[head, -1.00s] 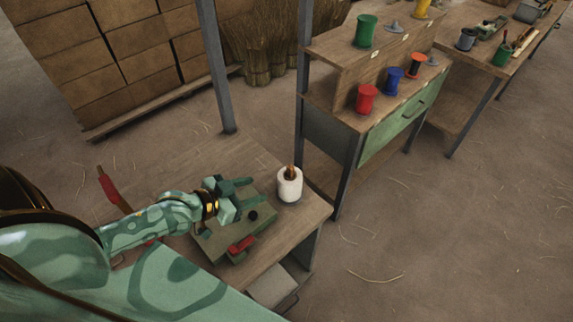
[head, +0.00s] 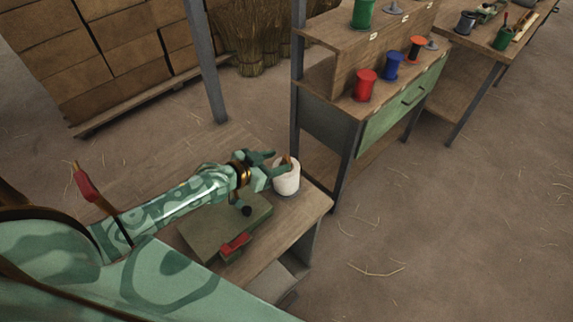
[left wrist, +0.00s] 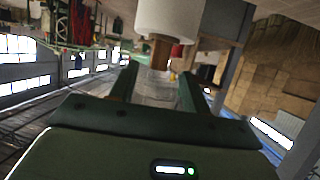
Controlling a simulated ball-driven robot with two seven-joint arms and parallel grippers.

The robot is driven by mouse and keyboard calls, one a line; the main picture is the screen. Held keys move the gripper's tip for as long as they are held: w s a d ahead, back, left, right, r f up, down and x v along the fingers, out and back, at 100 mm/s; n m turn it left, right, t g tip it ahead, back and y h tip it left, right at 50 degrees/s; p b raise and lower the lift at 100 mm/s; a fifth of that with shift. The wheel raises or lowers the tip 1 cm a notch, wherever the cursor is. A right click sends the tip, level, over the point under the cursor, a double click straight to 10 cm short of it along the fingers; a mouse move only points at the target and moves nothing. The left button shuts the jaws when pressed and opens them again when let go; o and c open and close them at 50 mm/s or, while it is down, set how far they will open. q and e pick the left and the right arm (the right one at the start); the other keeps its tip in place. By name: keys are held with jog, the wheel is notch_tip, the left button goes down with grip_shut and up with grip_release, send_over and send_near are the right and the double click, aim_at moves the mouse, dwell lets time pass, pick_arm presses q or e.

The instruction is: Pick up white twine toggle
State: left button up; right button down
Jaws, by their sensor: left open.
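The white twine (head: 286,181) is a thick white roll standing near the far right corner of the wooden bench. Its brown wooden toggle (head: 287,161) shows at the top of the roll, partly hidden by my left gripper (head: 275,165). The left gripper is open, with its fingers at the top of the roll. In the left wrist view the toggle (left wrist: 159,53) lies in line with the gap between the open fingers (left wrist: 158,75), near their tips. The white twine (left wrist: 168,18) is above it there. I cannot tell whether a finger touches the toggle. My right gripper is out of view.
A green board (head: 222,232) with a red part (head: 235,243) and a dark knob lies on the bench (head: 285,228) below my left arm. A shelf with red (head: 365,86), blue (head: 393,66) and other spools stands behind. A grey post (head: 205,70) rises past the bench.

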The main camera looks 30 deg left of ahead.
aim_at(284, 160)
pick_arm(q)
jog(key=b+x, duration=0.1)
jog(key=x, duration=0.3)
jog(key=shift+w+d+f, duration=0.2)
jog(key=shift+f, duration=0.05)
jog(key=shift+r, duration=0.1)
grip_shut()
